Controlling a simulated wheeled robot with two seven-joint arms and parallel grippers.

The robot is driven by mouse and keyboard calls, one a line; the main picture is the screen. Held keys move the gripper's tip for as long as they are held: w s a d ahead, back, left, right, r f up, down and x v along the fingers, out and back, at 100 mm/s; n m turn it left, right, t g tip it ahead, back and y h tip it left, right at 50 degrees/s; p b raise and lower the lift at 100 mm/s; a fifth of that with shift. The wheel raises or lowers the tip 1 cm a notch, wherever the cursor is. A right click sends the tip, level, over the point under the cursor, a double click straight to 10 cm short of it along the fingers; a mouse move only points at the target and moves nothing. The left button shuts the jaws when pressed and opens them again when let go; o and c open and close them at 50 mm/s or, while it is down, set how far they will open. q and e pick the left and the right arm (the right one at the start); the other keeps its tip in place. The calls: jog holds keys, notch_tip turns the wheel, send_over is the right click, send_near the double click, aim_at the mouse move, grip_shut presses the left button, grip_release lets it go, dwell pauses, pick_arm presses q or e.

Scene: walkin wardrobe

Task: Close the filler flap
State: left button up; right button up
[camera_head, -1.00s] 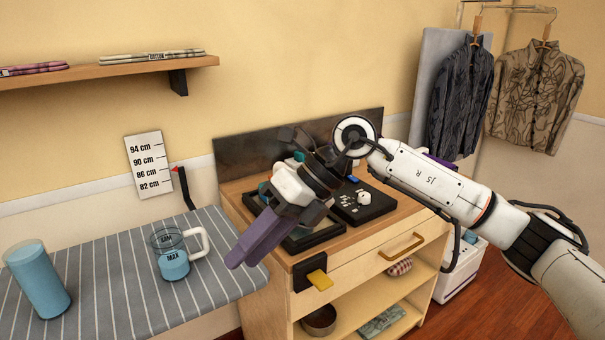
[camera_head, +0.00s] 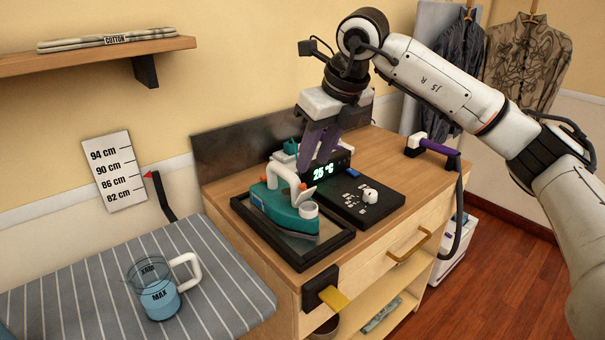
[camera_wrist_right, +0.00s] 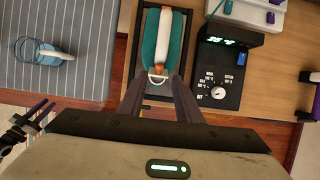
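The teal and white steam iron (camera_head: 280,212) lies on a dark-framed tray on the wooden cabinet. A round white filler opening (camera_head: 308,209) is at its front end. A small pale flap (camera_head: 306,193) stands raised beside this opening. In the right wrist view the iron (camera_wrist_right: 149,45) is above the fingers, with a white ring (camera_wrist_right: 157,83) at its near end. My right gripper (camera_head: 316,168) points down behind the iron, its purple fingers apart and empty. In the wrist view the fingers (camera_wrist_right: 157,82) show a clear gap.
A black control panel (camera_head: 352,196) with a knob and a 25 °C display (camera_head: 323,171) is right of the iron. A measuring jug (camera_head: 160,290) stands on the striped board (camera_head: 80,285). A yellow tab (camera_head: 335,299) sticks out at the cabinet's front.

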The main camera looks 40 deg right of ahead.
aim_at(303, 184)
jog(key=x, duration=0.7)
grip_shut()
